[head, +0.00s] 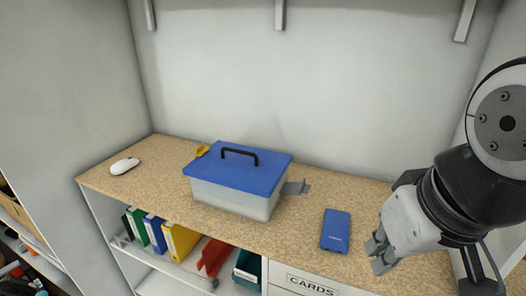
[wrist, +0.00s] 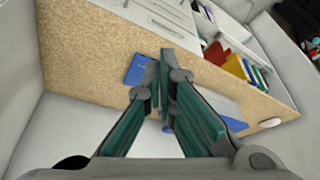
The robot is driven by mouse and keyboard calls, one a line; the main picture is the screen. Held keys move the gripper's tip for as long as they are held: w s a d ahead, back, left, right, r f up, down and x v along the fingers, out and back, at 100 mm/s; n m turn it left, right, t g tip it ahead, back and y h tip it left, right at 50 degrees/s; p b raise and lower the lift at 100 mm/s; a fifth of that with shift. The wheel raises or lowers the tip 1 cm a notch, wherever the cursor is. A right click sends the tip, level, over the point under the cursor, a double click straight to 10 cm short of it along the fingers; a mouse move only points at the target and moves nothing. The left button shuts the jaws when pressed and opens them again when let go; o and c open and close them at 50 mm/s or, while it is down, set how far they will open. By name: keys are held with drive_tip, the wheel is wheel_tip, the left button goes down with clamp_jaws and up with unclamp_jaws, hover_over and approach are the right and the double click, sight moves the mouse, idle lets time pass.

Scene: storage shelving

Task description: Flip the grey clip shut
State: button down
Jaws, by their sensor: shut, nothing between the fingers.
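A clear box with a blue lid and a black handle (head: 238,172) stands on the speckled shelf top. The grey clip (head: 295,188) sticks out from the box's right side, swung outward. A yellow clip (head: 202,150) shows at the box's left end. My gripper (head: 376,256) is at the right, apart from the grey clip, with the blue phone-like slab between them. In the wrist view my gripper (wrist: 163,88) has its fingers together and empty. The box is largely hidden behind the fingers there, and I cannot make out the grey clip.
A blue flat slab (head: 336,230) lies on the shelf top (head: 290,232) between the box and my gripper; it also shows in the wrist view (wrist: 140,70). A white mouse (head: 124,166) lies at the left. Coloured binders (head: 180,241) stand below. A back wall rises behind.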

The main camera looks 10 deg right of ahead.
sight(295, 186)
drive_tip(key=shift+w, duration=0.1)
drive_tip(key=w+f+m+g+y, duration=0.3)
drive_tip(key=w+m+y, duration=0.3)
drive_tip(key=w+m, duration=0.6)
drive_tip(key=w+d+f+m+t+y, duration=0.1)
drive_tip(key=w+d+f+m, duration=0.1)
drive_tip(key=w+d+m, duration=0.1)
drive_tip(key=w+d+f+m+t+y+p, duration=0.1)
drive_tip(key=w+d+f+m+t, duration=0.1)
drive_tip(key=w+d+f+m, duration=0.1)
drive_tip(key=w+d+f+m+t+y, duration=0.1)
drive_tip(key=w+d+f+m+y, duration=0.1)
drive_tip(key=w+d+m, duration=0.3)
drive_tip(key=shift+w+f+m+t, duration=0.25)
drive_tip(key=shift+w+f, duration=0.15)
drive_tip(key=shift+w, duration=0.4)
drive_tip(key=shift+w+f+m+t, duration=0.15)
drive_tip(key=shift+w+f+m, duration=0.15)
drive_tip(key=shift+w, duration=0.5)
drive_tip(key=p+x, duration=0.1)
drive_tip(key=x, duration=0.9)
drive_tip(key=shift+s+a, duration=0.1)
drive_tip(key=shift+a, duration=0.05)
drive_tip(key=shift+r, duration=0.15)
